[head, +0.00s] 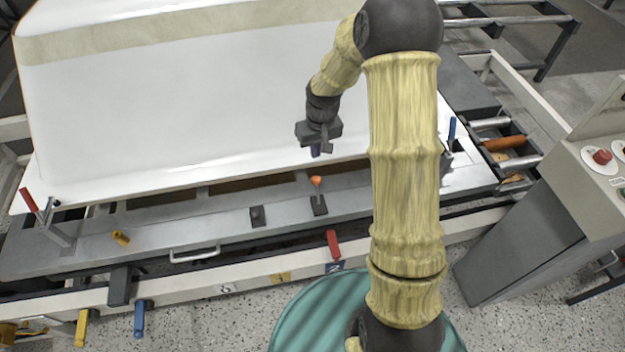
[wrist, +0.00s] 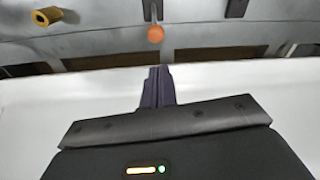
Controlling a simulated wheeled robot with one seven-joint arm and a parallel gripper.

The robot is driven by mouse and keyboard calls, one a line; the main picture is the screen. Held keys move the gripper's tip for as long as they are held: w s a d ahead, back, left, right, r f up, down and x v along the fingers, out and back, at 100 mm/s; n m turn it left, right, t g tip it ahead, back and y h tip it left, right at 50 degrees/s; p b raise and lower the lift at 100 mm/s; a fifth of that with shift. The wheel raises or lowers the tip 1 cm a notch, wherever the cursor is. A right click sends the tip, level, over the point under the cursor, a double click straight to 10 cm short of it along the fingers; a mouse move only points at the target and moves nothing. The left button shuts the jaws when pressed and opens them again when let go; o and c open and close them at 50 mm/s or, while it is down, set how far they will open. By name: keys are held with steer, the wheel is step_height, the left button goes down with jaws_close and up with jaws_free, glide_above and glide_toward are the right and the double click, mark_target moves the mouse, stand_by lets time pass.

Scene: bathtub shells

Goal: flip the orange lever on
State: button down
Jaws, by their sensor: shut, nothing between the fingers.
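The orange lever (head: 316,182) has an orange knob on a thin stem and a dark base on the grey metal rail, just below the white tub's edge. In the wrist view the orange knob (wrist: 155,34) shows ahead of the fingertips, slightly left of centre. My gripper (head: 317,150) is shut and empty, its fingers side by side. It is just above the knob in the head view, over the tub's lower edge. In the wrist view my gripper (wrist: 157,72) shows a gap between its fingertips and the knob.
The white tub shell (head: 190,100) fills the area behind the rail. A red lever (head: 333,244), a yellow knob (head: 120,238) and a red-handled clamp (head: 29,200) are along the front and left. A control box with a red button (head: 602,157) stands at right.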

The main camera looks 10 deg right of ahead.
mark_target(317, 187)
steer(key=shift+w+f, duration=0.3)
steer(key=shift+f, duration=0.15)
step_height(317, 187, down, 10)
steer(key=shift+w+a, duration=0.35)
steer(key=shift+w, duration=0.1)
stand_by(0.3)
